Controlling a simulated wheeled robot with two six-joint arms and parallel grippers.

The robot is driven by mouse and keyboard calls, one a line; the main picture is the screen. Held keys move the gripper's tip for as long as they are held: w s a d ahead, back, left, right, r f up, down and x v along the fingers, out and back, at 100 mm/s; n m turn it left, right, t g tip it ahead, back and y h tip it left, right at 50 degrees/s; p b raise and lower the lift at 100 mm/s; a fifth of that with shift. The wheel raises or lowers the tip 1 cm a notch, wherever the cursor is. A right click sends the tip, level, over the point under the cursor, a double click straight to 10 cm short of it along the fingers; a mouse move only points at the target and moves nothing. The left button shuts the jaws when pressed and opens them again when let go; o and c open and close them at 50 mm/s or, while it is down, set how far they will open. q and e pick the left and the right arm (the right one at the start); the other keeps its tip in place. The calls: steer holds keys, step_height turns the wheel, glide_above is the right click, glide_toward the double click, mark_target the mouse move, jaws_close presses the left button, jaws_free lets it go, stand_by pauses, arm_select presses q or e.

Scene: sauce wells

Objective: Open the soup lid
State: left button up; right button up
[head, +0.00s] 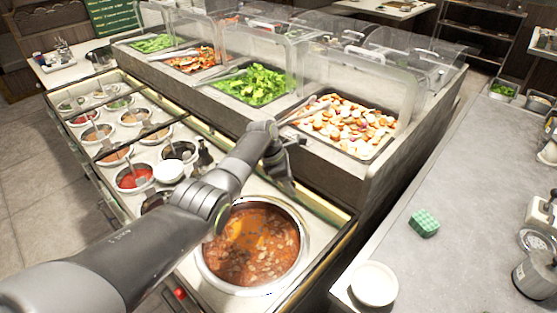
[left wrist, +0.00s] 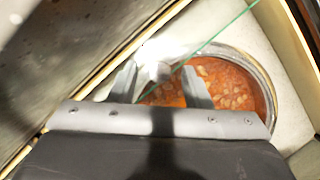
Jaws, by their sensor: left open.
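The soup pot (head: 252,246) is a round steel well set in the counter, full of red-brown soup with chunks. It stands uncovered in the head view, and no lid lies on it. I cannot make out the soup lid anywhere in the frames. My left gripper (head: 284,172) is above the counter at the pot's far edge, with its arm crossing from the lower left. In the left wrist view my left gripper (left wrist: 163,82) has its two fingers apart with nothing between them, and the soup (left wrist: 228,85) shows behind and to the right. My right gripper is not in view.
Sauce wells (head: 132,177) with ladles fill the counter at left. Food bins under clear guards, such as the potatoes (head: 345,122), stand behind the gripper. A grey counter at right holds a white bowl (head: 374,283) and a green sponge (head: 424,223).

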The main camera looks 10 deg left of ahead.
arm_select(q)
steer(key=v, duration=1.6)
steer(key=shift+r, duration=0.35)
steer(key=shift+s+f, duration=0.1)
steer(key=shift+s, duration=0.1)
